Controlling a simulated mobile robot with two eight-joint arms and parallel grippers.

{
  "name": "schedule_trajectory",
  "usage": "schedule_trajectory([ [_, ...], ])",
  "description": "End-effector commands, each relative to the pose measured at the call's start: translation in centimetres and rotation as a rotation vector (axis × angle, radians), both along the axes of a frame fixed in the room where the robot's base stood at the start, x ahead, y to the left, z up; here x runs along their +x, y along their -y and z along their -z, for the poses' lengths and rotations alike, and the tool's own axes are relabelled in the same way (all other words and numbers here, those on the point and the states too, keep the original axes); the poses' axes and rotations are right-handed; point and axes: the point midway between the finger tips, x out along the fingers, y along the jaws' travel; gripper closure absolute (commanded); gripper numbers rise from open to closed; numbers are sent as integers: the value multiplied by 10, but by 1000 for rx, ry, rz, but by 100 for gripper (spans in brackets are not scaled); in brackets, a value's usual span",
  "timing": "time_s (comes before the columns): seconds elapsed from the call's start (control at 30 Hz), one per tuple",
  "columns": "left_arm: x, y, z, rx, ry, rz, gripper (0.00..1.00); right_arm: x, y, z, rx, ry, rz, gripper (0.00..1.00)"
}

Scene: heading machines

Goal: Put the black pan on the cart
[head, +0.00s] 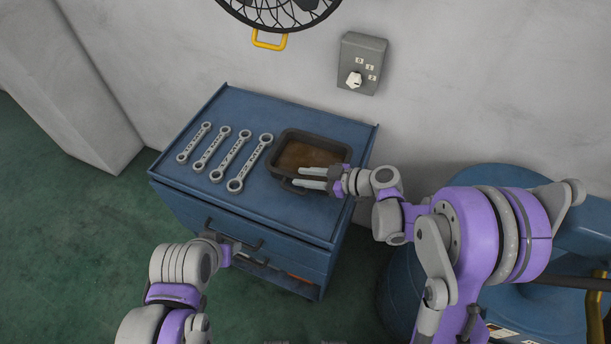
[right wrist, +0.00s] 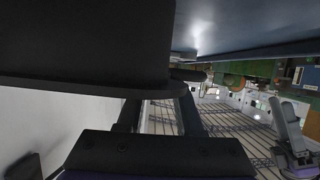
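The black pan (head: 285,146) is a dark rectangular tray with a brown inside, at the right of the blue cart's top (head: 268,205). It appears to rest there. In the right wrist view the pan's dark side (right wrist: 90,45) fills the upper left. My right gripper (head: 302,177) reaches in from the right, its pale fingers over the pan's near right side. The fingers stand apart in the right wrist view (right wrist: 156,108), with floor showing between them, close to the pan's rim. My left arm ends by the cart's drawer front; its fingers cannot be made out.
Several grey wrenches (head: 229,158) lie on the left of the cart top. Drawers with dark handles (head: 234,233) face the near side. A blue drum (head: 400,285) stands to the right. A grey switch box (head: 362,62) is on the wall behind. Green floor is free at left.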

Motion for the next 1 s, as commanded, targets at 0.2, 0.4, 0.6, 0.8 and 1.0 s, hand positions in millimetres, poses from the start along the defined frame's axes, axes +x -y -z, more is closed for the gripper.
schedule_trajectory([
  [0.2, 0, 0, 0, 0, 0, 0, 50, 0, 0, 0, 0, 0, 0, 65],
  [0.4, 0, 0, -1, 0, 1, 0, 50, -3, 11, -6, 0, 0, 3, 65],
  [0.6, 0, 0, 1, 0, -1, 0, 50, -18, 46, -21, -1, 0, 5, 65],
  [0.8, -1, 0, 2, 0, -1, 0, 50, -33, 80, -37, -1, 0, 4, 65],
  [1.0, -1, 0, 2, 0, -2, 0, 50, -41, 99, -46, 0, 0, 2, 65],
])
